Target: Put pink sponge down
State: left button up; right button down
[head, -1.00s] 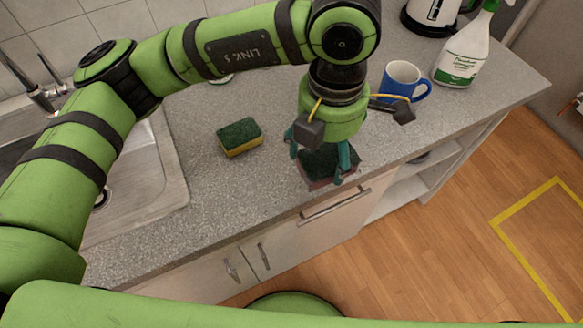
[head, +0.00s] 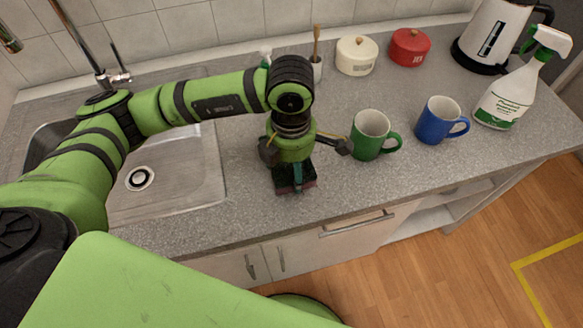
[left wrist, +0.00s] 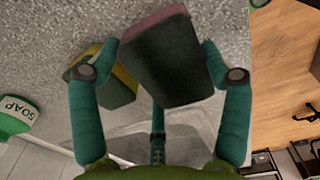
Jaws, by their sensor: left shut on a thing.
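The pink sponge (head: 296,187) has a dark green scouring face and a pink edge. My left gripper (head: 293,178) is shut on it, low over the grey counter near the front edge. In the left wrist view the pink sponge (left wrist: 165,62) sits between the teal fingers (left wrist: 163,55), its dark face toward the camera and its pink edge at the top. I cannot tell whether it touches the counter. My right gripper is not in view.
A yellow-green sponge (left wrist: 118,85) lies close by in the left wrist view, with a soap bottle (left wrist: 14,117). A green mug (head: 371,136) and a blue mug (head: 437,121) stand to the right. The sink (head: 185,185) is left. Front counter is clear.

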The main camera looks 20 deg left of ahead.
aim_at(291, 174)
pick_arm(q)
notch_tip(291, 174, down, 2)
jog(key=shift+f+p, duration=0.2)
jog(key=shift+p, duration=0.25)
jog(key=shift+f, duration=0.25)
jog(key=shift+f, duration=0.1)
jog(key=shift+f+b, duration=0.15)
jog(key=shift+b, duration=0.15)
jog(key=o, duration=0.7)
jog(key=shift+o, duration=0.2)
